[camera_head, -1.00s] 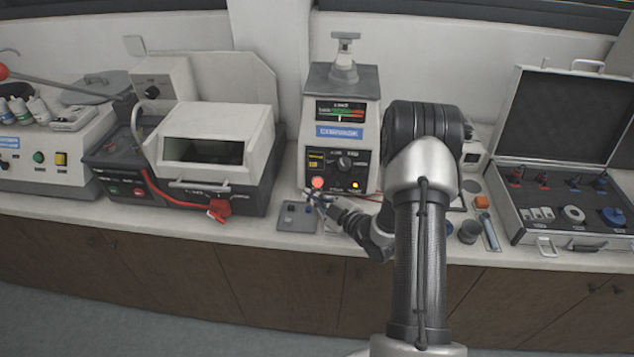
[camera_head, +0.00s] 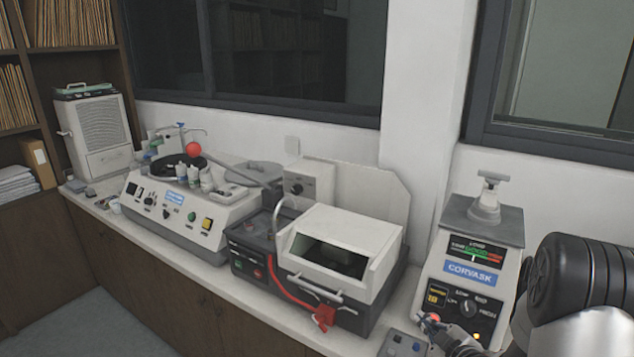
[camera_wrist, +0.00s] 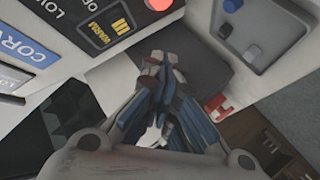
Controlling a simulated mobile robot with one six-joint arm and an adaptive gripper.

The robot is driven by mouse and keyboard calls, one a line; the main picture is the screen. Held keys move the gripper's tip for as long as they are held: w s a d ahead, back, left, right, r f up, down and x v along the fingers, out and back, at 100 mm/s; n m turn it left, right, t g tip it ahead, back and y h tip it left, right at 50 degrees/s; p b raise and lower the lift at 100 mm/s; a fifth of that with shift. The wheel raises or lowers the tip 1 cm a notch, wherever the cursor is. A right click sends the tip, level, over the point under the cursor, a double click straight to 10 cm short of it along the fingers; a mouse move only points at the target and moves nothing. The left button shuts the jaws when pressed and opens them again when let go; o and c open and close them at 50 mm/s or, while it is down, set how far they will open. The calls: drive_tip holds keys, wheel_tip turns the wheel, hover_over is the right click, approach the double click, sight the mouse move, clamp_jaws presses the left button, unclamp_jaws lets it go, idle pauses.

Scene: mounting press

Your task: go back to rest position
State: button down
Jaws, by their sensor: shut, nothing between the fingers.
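My gripper (camera_head: 432,320) is at the lower right of the head view, in front of the press. The press is a white CORVASK unit (camera_head: 468,272) with a scale, a knob and a column on top. In the wrist view my gripper (camera_wrist: 160,68) has its fingers together with nothing between them. The tips are close to the press front (camera_wrist: 120,62), near its red button (camera_wrist: 158,5); whether they touch it I cannot tell. Part of the press's right side is hidden behind my arm.
Left along the bench stand a white-lidded machine (camera_head: 345,250) with a red hose and a grinder-like unit (camera_head: 175,205). A shelf and a white cabinet (camera_head: 98,130) are farther left.

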drive_tip(key=s+a+r+m+g+h, duration=0.25)
drive_tip(key=s+r, duration=0.25)
drive_tip(key=r, duration=0.3)
drive_tip(key=s+a+r+m+g+h, duration=0.25)
drive_tip(key=s+r, duration=0.25)
drive_tip(key=r, duration=0.3)
drive_tip(key=s+a+r+m+g+y, duration=0.1)
drive_tip(key=s+a, duration=0.2)
drive_tip(key=s, duration=0.4)
drive_tip(key=s+a+r+m+g+y, duration=0.1)
drive_tip(key=s+a, duration=0.3)
drive_tip(key=s, duration=0.4)
drive_tip(key=s+a+m+g+y, duration=0.1)
drive_tip(key=s+a+m+g, duration=0.1)
drive_tip(key=s, duration=0.6)
drive_tip(key=shift+s+a+r+m, duration=0.15)
drive_tip(key=shift+a+r+m, duration=0.25)
drive_tip(key=shift+a+m, duration=0.3)
